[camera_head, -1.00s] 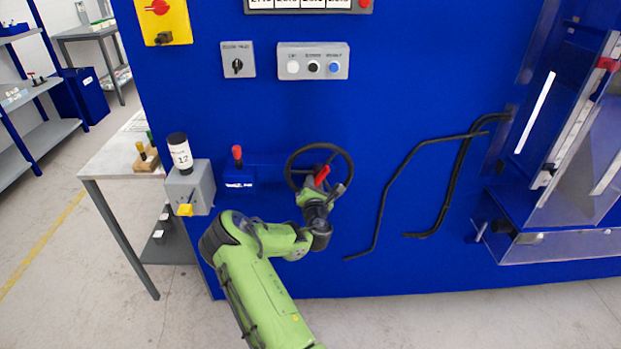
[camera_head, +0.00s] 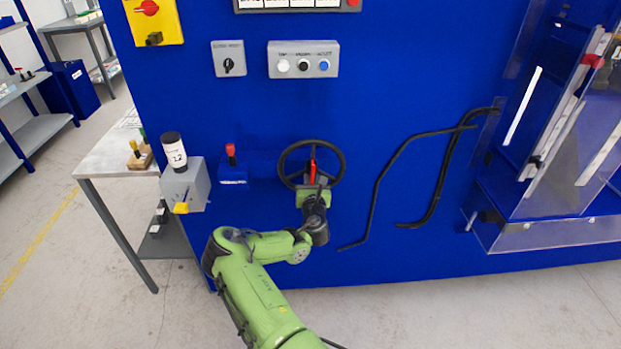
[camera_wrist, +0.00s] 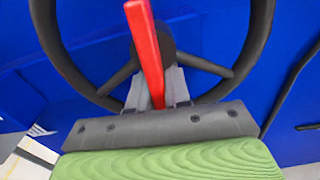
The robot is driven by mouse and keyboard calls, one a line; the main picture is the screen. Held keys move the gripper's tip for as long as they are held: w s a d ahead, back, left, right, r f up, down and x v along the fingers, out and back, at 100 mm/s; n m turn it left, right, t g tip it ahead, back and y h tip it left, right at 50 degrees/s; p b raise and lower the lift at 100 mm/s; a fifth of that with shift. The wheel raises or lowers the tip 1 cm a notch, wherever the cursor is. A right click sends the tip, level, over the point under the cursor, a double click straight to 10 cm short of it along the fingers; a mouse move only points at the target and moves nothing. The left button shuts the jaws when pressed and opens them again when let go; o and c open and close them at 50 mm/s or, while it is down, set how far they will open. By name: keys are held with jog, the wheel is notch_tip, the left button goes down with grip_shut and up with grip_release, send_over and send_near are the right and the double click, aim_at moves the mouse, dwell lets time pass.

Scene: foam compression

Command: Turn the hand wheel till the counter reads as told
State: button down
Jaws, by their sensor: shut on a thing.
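The black hand wheel (camera_head: 340,162) is mounted on the front of the blue machine. It has spokes, a hub and a red lever (camera_head: 312,172) that stands across the hub from below. My gripper (camera_head: 311,186) reaches up to the wheel from below. In the wrist view the wheel rim (camera_wrist: 262,45) arches around the view, and my gripper (camera_wrist: 163,92) is shut on the lower part of the red lever (camera_wrist: 147,45), its upper part sticking out past the fingers. The counter's reading cannot be made out in these frames.
Black hoses (camera_head: 375,190) run along the panel at the right. Button boxes (camera_head: 303,60) sit above the wheel. A table (camera_head: 105,160) stands at the left.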

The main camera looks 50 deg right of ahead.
jog(key=shift+d+r, duration=0.2)
jog(key=shift+r, duration=0.7)
jog(key=c, duration=0.8)
grip_release()
jog(key=shift+o, duration=0.5)
jog(key=shift+a+f, duration=0.1)
jog(key=shift+f, duration=0.15)
jog(key=shift+s+a+f+b, duration=0.15)
jog(key=shift+s+a+b, duration=0.15)
jog(key=shift+b, duration=0.3)
jog(key=b+v, duration=1.2)
jog(key=v, duration=0.3)
jog(key=shift+f, duration=0.1)
